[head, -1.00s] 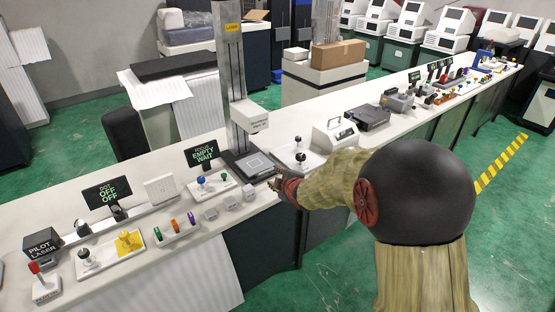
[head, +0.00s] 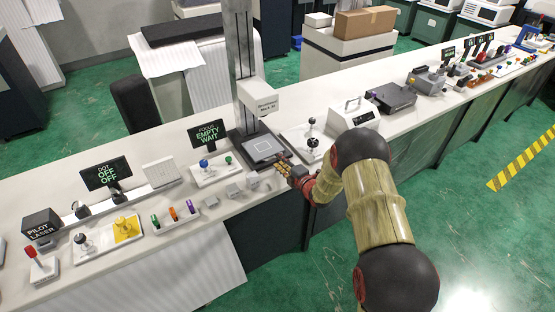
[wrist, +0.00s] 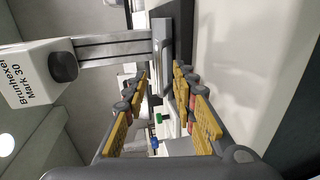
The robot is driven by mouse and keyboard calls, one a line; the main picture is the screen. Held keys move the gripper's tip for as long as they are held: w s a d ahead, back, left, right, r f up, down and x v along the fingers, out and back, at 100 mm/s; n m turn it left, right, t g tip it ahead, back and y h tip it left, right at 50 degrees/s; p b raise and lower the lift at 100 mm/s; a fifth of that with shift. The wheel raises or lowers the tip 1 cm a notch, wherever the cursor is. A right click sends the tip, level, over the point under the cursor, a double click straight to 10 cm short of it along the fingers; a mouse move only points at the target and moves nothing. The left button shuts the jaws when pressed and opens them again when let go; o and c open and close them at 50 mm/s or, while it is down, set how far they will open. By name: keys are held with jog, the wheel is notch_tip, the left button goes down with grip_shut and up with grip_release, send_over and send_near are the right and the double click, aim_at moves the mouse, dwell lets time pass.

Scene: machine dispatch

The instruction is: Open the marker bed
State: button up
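The marker, labelled Brunhexel Mark 30, has a white head box (head: 258,98) on a tall grey column (head: 240,50). Its dark, flat bed (head: 247,158) lies below on the white counter, with a grey square plate on top. In the wrist view the head box (wrist: 30,75) is at the left and the bed (wrist: 162,50) is seen nearly edge-on beyond the fingers. My gripper (head: 281,168) is close to the bed's front edge. In the wrist view my gripper (wrist: 162,92) is open, fingers apart with nothing held. I cannot tell whether it touches the bed.
Small grey blocks (head: 234,191) and a FOCUS EMPTY WAIT sign (head: 208,132) stand left of the bed. The green floor (head: 465,215) in front is clear.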

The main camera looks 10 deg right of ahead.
jog(key=shift+x, duration=1.5)
jog(key=shift+c, duration=0.7)
grip_shut()
